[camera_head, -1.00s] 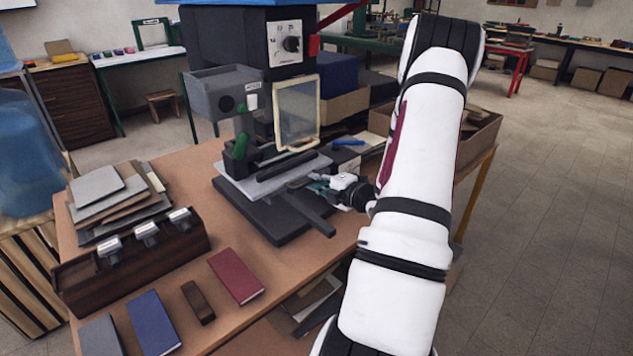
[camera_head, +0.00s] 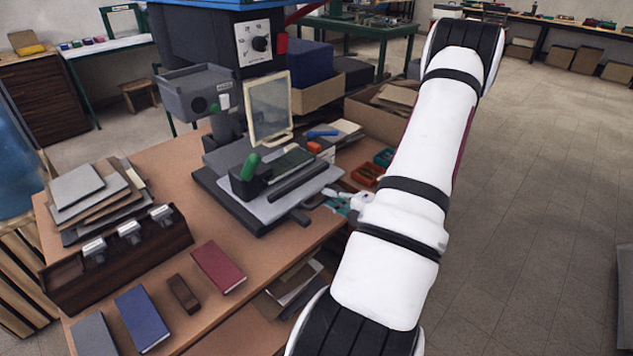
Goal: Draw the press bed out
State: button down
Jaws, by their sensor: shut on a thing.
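The press (camera_head: 200,92) is a grey and black machine on the wooden bench. Its light grey press bed (camera_head: 322,180) sticks out over the dark base (camera_head: 232,205) toward the right front. On the bed lie a dark green cover (camera_head: 292,160), a long dark bar and a dark block with a green-handled knob (camera_head: 250,166). My gripper (camera_head: 338,203) is at the bed's right front edge, shut on the bed. Its fingertips are small here and partly hidden by my arm, so the exact grip point is unclear.
A burgundy book (camera_head: 218,266), brown block (camera_head: 183,294) and blue book (camera_head: 142,320) lie at the bench front. A dark wooden rack (camera_head: 120,255) and stacked boards (camera_head: 80,187) are at left. Small red and green trays (camera_head: 366,175) and a cardboard box stand behind my gripper.

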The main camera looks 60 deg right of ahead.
jog(key=f+p+v, duration=0.1)
jog(key=v, duration=0.5)
jog(key=shift+s+f, duration=0.15)
jog(key=shift+s, duration=0.3)
jog(key=shift+s+a, duration=0.1)
jog(key=c, duration=1.7)
grip_release()
jog(key=shift+o, duration=0.2)
jog(key=v, duration=1.2)
